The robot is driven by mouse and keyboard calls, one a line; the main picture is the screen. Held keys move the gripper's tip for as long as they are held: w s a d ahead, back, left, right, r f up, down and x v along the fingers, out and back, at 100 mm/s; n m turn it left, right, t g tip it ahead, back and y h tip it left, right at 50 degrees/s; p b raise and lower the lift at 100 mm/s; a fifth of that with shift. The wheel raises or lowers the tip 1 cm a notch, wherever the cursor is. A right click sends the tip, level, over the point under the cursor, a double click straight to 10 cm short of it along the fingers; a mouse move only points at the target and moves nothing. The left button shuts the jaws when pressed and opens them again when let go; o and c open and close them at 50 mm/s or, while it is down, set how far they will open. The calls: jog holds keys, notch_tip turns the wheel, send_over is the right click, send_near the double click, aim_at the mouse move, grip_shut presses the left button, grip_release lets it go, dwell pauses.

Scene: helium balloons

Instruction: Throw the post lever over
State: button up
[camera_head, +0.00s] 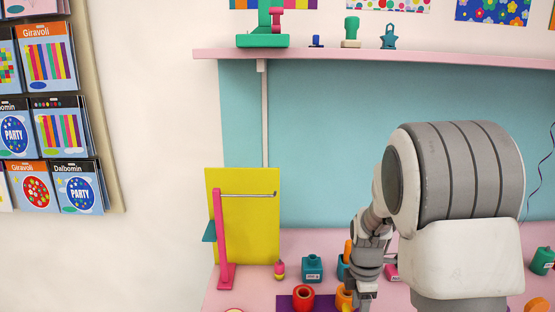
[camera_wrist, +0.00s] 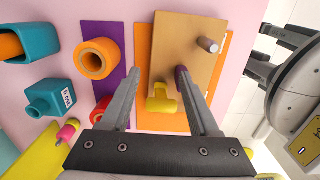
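In the wrist view, a tan board (camera_wrist: 180,30) lies on an orange sheet (camera_wrist: 143,75). A yellow T-shaped piece (camera_wrist: 162,98) is at its near edge, and a short grey-ended peg (camera_wrist: 208,45) stands on it; I cannot tell which is the post lever. My gripper (camera_wrist: 161,68) is open and empty, with the yellow piece showing between its fingers, apart from both. A small purple part (camera_wrist: 182,78) shows at the right fingertip, partly hidden by it. In the head view, my arm hides the board, and my gripper points down at the bottom edge.
Left of the fingers are an orange ring-shaped roll (camera_wrist: 96,59) on a purple sheet (camera_wrist: 118,35), a red roll (camera_wrist: 102,110) and a teal bottle (camera_wrist: 50,97). A pink stand (camera_head: 219,240) with a rod is before a yellow panel (camera_head: 262,225). A pink shelf (camera_head: 330,57) runs above.

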jog(key=shift+s+d+f, duration=0.25)
jog(key=shift+s+f, duration=0.15)
jog(key=shift+s, duration=0.05)
jog(key=shift+r+p, duration=0.3)
jog(key=shift+r, duration=0.15)
jog(key=shift+w+a+r+p, duration=0.1)
jog(key=shift+r+p, duration=0.45)
jog(key=shift+r, duration=0.35)
jog(key=shift+w+a+r+p, duration=0.1)
jog(key=shift+r+p, duration=0.45)
jog(key=shift+r, duration=0.3)
jog(key=shift+r, duration=0.1)
notch_tip(320, 180, up, 4)
jog(key=p, duration=0.2)
jog(key=shift+a+p, duration=0.1)
jog(key=shift+p, duration=0.3)
